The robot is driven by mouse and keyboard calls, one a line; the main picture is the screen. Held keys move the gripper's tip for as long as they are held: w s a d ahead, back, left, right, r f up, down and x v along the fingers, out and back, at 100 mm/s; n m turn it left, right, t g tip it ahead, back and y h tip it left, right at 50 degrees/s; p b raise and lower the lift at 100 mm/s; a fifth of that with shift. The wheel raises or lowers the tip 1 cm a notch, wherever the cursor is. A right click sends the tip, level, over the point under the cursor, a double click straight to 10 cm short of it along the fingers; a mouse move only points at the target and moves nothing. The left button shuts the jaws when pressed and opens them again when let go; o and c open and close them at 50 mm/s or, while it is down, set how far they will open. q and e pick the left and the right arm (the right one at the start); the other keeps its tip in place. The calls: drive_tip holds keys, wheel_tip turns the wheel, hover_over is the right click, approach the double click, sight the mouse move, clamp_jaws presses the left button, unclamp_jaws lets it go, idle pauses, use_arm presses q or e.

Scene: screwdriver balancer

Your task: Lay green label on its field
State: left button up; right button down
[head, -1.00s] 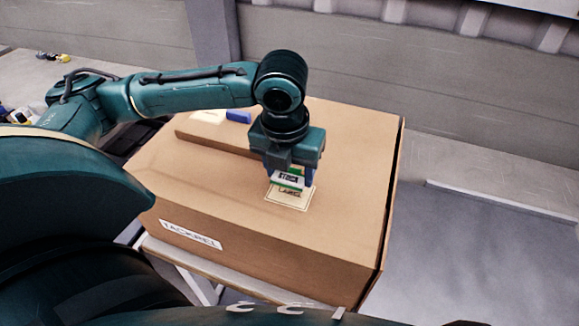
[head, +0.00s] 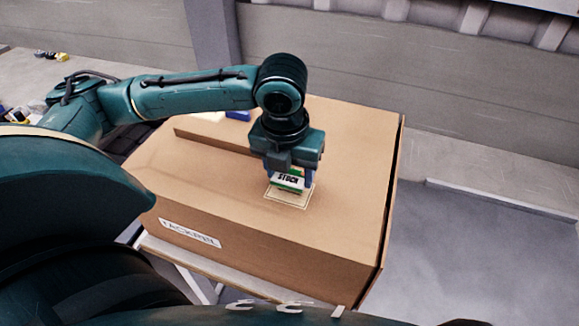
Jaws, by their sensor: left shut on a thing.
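The green label (head: 289,180), white with green bands and dark lettering, is between the fingers of my left gripper (head: 290,178). The gripper points down and is shut on it. The label field (head: 289,202) is a pale outlined rectangle on top of the cardboard box (head: 345,180). The label is over the far part of the field, very low; I cannot tell whether it touches the box. It hides part of the field. My right gripper is not in view.
A raised cardboard strip (head: 215,138) runs across the box behind the gripper, with a blue object (head: 238,115) near its far side. A white printed sticker (head: 190,233) is on the box's front face. The box top to the right is clear.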

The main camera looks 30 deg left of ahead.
use_arm(q)
drive_tip(key=shift+f, duration=0.8)
drive_tip(key=shift+f, duration=0.35)
idle(0.6)
drive_tip(key=o, duration=1.1)
drive_tip(key=shift+o, duration=0.2)
wheel_tip(320, 180, up, 13)
drive_tip(key=s, duration=0.2)
drive_tip(key=shift+d, duration=0.2)
